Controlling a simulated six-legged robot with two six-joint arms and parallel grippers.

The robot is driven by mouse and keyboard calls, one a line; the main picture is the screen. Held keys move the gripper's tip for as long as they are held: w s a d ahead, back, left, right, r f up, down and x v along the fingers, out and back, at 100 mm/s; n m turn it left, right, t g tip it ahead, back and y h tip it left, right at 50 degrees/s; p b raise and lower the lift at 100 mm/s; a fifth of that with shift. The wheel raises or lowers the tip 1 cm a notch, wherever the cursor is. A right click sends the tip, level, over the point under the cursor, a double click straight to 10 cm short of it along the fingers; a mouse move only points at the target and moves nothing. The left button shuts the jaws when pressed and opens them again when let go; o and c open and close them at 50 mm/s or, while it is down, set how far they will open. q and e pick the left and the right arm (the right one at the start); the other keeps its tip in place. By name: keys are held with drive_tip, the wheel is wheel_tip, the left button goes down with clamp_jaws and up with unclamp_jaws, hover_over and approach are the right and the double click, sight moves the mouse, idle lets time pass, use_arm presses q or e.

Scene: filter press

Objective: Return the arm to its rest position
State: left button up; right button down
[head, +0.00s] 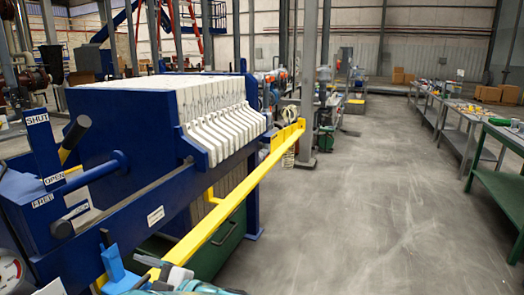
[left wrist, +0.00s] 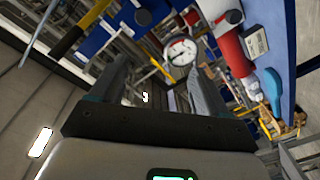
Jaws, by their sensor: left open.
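My left gripper (left wrist: 158,75) shows in the left wrist view with its two dark fingers spread apart and nothing between them. Beyond the fingertips is a round white dial gauge (left wrist: 180,52), with a red and white part (left wrist: 232,50) to its right. In the head view, grey and teal parts at the bottom edge look like my left arm's end, low in front of the filter press; its fingers cannot be made out there. The blue filter press (head: 150,125) with its row of white plates (head: 215,130) stands at left. My right gripper is in neither view.
A long yellow bar (head: 235,205) runs along the press's right side. A black-tipped lever (head: 74,138) stands by the SHUT (head: 38,119) and OPEN labels. Grey benches (head: 465,125) and a green table (head: 500,180) line the right. The floor (head: 350,220) between is clear.

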use_arm(q)
drive_tip(key=a+f+m+t+h, duration=0.1)
drive_tip(key=a+f+m, duration=0.3)
drive_tip(key=a+f, duration=0.55)
drive_tip(key=d+f+m+t+h, duration=0.3)
drive_tip(key=f+m+h, duration=0.5)
drive_tip(key=f, duration=1.1)
drive_tip(key=s+d+f+m+g+h, duration=0.35)
drive_tip(key=s+d+f+h, duration=0.25)
drive_tip(key=s+d+f, duration=0.25)
drive_tip(key=s+d+f+m+g+h, duration=0.1)
drive_tip(key=s+d+m+g+h, duration=0.1)
drive_tip(key=s+d, duration=0.3)
drive_tip(key=s+d+f+m+g+h, duration=0.1)
drive_tip(key=s+d+m+g+h, duration=0.2)
drive_tip(key=s, duration=0.6)
drive_tip(key=shift+s+d+f+g+h, duration=0.35)
drive_tip(key=shift+d+h, duration=0.25)
drive_tip(key=shift+d, duration=0.5)
drive_tip(key=shift+w, duration=0.1)
drive_tip(key=c, duration=0.6)
drive_tip(key=shift+a, duration=0.15)
